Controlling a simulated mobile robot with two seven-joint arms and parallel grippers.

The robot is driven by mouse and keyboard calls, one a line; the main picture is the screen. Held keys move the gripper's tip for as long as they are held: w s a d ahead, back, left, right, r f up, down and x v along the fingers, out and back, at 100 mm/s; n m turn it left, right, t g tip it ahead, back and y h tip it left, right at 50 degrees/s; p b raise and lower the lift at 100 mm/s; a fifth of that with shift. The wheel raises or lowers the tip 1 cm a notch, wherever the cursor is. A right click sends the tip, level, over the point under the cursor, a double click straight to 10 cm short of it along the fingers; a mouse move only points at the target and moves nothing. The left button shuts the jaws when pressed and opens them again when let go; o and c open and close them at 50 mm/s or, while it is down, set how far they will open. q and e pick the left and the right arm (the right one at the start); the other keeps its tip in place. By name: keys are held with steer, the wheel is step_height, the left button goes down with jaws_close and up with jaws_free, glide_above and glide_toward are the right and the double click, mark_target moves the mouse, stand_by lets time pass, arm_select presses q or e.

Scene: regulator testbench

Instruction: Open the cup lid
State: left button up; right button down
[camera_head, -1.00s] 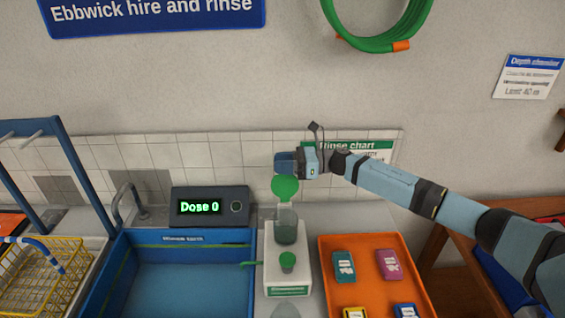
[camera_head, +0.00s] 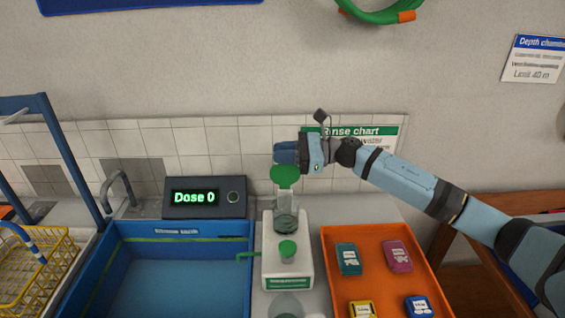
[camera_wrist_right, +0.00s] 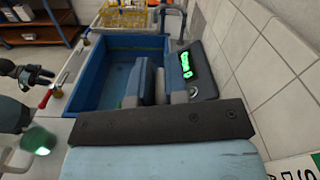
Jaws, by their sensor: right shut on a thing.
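The cup (camera_head: 287,211) is a clear vessel standing upright on a white dispenser base (camera_head: 288,268) in the head view. Its lid is a round green disc (camera_head: 285,176) that stands up above the cup's mouth, with its flat face toward me. My right gripper (camera_head: 286,153) is at the lid's top edge, coming in from the right, and is shut on it. The grip itself is partly hidden by the fingers. In the right wrist view the blue fingers (camera_wrist_right: 160,84) show, but the lid between them is not clear. My left gripper does not show in the head view.
A blue basin (camera_head: 180,275) lies left of the base, with a dose display (camera_head: 204,198) behind it. An orange tray (camera_head: 375,280) with several small coloured packs lies to the right. A tiled wall (camera_head: 235,150) stands close behind. A yellow basket (camera_head: 40,262) is far left.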

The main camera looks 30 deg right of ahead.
steer(key=shift+r, duration=0.1)
steer(key=c, duration=1.2)
jaws_free()
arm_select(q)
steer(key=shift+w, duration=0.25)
arm_select(e)
steer(key=shift+s+d, duration=0.1)
steer(key=shift+s+d+f, duration=0.15)
steer(key=shift+d+f, duration=0.05)
steer(key=shift+d, duration=0.05)
arm_select(q)
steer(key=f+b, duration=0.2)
steer(key=b, duration=0.1)
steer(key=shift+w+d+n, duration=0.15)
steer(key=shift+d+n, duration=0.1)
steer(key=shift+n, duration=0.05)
arm_select(e)
steer(key=v, duration=1.3)
steer(key=shift+r, duration=0.1)
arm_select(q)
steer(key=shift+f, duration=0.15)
